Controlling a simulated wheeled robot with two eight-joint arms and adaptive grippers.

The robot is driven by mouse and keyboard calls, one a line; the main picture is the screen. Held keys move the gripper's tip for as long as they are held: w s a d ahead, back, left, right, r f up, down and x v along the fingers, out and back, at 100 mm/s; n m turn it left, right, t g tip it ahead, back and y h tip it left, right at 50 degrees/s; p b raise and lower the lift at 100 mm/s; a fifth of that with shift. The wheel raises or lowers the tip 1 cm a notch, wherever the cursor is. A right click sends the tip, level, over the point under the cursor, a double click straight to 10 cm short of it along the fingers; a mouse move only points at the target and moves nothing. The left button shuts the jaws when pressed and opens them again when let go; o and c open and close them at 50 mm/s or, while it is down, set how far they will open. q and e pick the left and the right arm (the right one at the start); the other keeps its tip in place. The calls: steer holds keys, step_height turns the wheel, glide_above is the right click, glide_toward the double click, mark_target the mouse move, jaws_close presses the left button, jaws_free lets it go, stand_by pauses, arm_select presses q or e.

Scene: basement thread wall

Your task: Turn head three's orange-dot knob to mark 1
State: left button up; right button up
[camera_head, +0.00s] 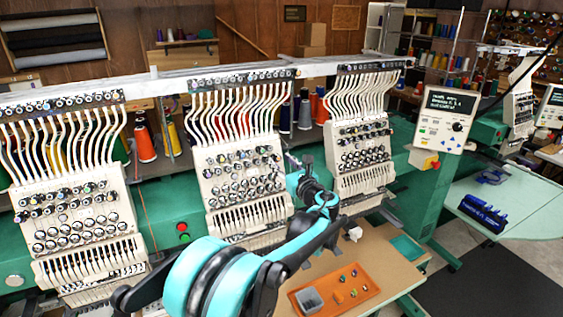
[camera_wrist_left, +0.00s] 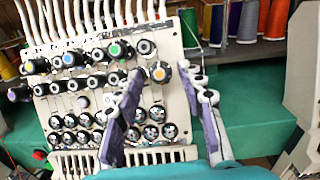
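My left gripper (camera_head: 291,160) is at the right edge of the middle machine head (camera_head: 216,186). In the left wrist view its two purple-and-grey fingers (camera_wrist_left: 167,78) are apart. The orange-dot knob (camera_wrist_left: 160,72) appears between the fingertips, near the upper right of the head's face. The right finger is close to the knob's right side; I cannot tell whether either finger touches it. The left finger hides part of the neighbouring knobs. The numbered marks around the knob are too small to read. My right gripper is not in view.
Other knobs crowd close by, including a green-dot one (camera_wrist_left: 116,50). White thread tubes rise above the head. Another head (camera_head: 360,155) stands to the right, with a gap between. An orange tray (camera_head: 315,303) lies on the table below. A control panel (camera_head: 445,118) is further right.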

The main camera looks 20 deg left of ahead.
arm_select(q)
steer(key=shift+a, duration=0.1)
jaws_close()
